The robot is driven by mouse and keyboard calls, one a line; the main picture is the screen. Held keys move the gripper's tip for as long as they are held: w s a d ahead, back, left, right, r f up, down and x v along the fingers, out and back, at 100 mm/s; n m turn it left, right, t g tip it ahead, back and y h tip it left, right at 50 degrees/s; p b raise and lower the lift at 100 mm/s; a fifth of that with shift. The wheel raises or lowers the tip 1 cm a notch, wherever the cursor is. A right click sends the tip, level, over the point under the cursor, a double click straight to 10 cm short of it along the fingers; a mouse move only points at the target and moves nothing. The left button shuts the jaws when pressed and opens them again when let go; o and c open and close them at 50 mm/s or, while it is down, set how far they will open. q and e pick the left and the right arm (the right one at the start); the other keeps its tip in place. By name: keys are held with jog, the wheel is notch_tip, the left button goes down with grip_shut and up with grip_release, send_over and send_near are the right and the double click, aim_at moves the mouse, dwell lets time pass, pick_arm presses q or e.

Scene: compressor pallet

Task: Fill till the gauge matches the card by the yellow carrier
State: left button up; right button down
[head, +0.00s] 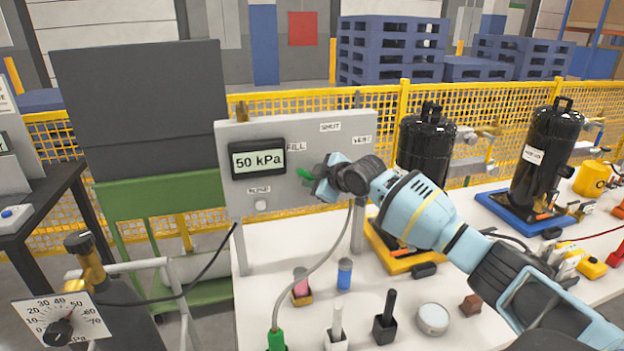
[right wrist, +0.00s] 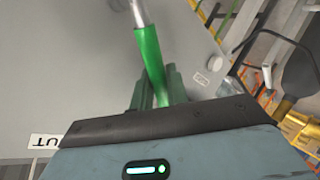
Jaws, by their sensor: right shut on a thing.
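The grey panel (head: 290,205) carries a digital display (head: 258,160) reading 50 kPa. Labels FILL (head: 296,147), SHUT (head: 330,127) and VENT (head: 361,140) surround the valve. My right gripper (head: 322,182) is shut on the green valve handle (head: 305,173); the handle (right wrist: 150,60) also shows between the fingers in the right wrist view. My arm hides the pivot, so the handle's setting is unclear. The yellow carrier (head: 402,262) holds a black compressor (head: 425,150). I make out no card beside it; my arm covers part of that area. My left gripper is out of view.
A dial (head: 62,318) marked in kPa is at lower left. A grey hose (head: 322,262) runs down to a green fitting (head: 276,340). Small pots, a round tin (head: 432,318) and a blue carrier (head: 515,215) with another compressor stand on the white table (head: 255,325).

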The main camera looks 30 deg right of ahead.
jog(key=c, duration=1.4)
grip_release()
jog(key=shift+c, duration=0.2)
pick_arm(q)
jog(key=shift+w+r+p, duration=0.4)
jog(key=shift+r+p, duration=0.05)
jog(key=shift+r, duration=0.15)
pick_arm(e)
jog(key=v, duration=0.7)
jog(key=shift+s+r, duration=0.15)
jog(key=shift+s, duration=0.25)
